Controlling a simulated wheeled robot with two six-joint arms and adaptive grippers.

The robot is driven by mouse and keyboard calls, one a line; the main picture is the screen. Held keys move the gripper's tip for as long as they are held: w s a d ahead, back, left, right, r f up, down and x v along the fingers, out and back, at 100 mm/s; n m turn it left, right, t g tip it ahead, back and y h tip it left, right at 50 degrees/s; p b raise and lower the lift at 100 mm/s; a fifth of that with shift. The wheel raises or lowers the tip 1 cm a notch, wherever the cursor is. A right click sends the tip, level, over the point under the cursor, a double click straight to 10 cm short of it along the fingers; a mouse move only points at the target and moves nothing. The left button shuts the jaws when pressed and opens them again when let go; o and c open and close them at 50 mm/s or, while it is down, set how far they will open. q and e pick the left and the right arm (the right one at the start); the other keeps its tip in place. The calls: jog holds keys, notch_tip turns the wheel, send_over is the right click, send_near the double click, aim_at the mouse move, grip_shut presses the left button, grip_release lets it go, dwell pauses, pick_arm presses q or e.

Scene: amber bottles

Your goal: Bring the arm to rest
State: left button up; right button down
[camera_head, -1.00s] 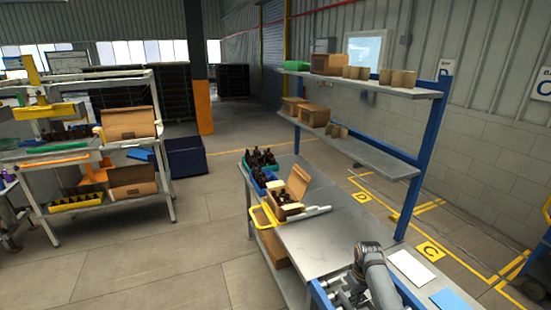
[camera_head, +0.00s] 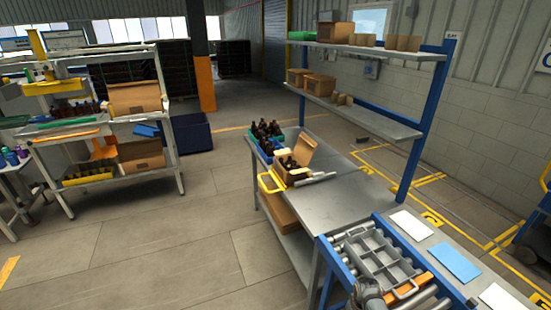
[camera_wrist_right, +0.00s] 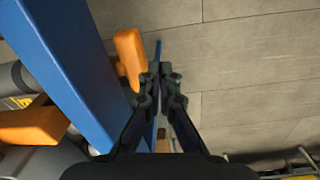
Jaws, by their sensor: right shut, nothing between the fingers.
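My right gripper (camera_wrist_right: 163,76) is shut and empty in the right wrist view, its two black fingers together, hanging over the tiled floor beside a blue rail (camera_wrist_right: 75,80). An orange part (camera_wrist_right: 130,55) is close to the left of the fingertips. In the head view, part of my arm (camera_head: 372,294) shows at the bottom edge, by the conveyor; the gripper itself is not visible there. Amber bottles (camera_head: 268,130) stand in containers at the far end of the grey workbench (camera_head: 330,205), some in an open cardboard box (camera_head: 293,175). My left gripper is not in view.
A grey divided tray (camera_head: 377,265) lies on the roller conveyor with blue rails (camera_head: 335,262). White and blue sheets (camera_head: 455,262) lie to its right. A shelf rack (camera_head: 365,118) rises behind the bench. The floor (camera_head: 150,240) to the left is clear.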

jog(key=s+f+m+b, duration=0.1)
jog(key=s+f+b, duration=0.4)
jog(key=s+f, duration=1.55)
pick_arm(q)
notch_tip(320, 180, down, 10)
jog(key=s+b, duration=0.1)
jog(key=b, duration=0.3)
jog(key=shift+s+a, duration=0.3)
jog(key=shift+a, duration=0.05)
pick_arm(e)
jog(key=s+f, duration=0.4)
jog(key=s, duration=0.5)
jog(key=s+f+t, duration=0.1)
jog(key=s+f, duration=0.4)
jog(key=s, duration=0.5)
jog(key=shift+d+f+m, duration=0.15)
jog(key=shift+d+m, duration=0.2)
jog(key=shift+m, duration=0.05)
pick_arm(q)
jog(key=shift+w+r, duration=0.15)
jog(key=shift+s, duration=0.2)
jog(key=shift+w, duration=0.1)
pick_arm(e)
jog(key=shift+s, duration=0.1)
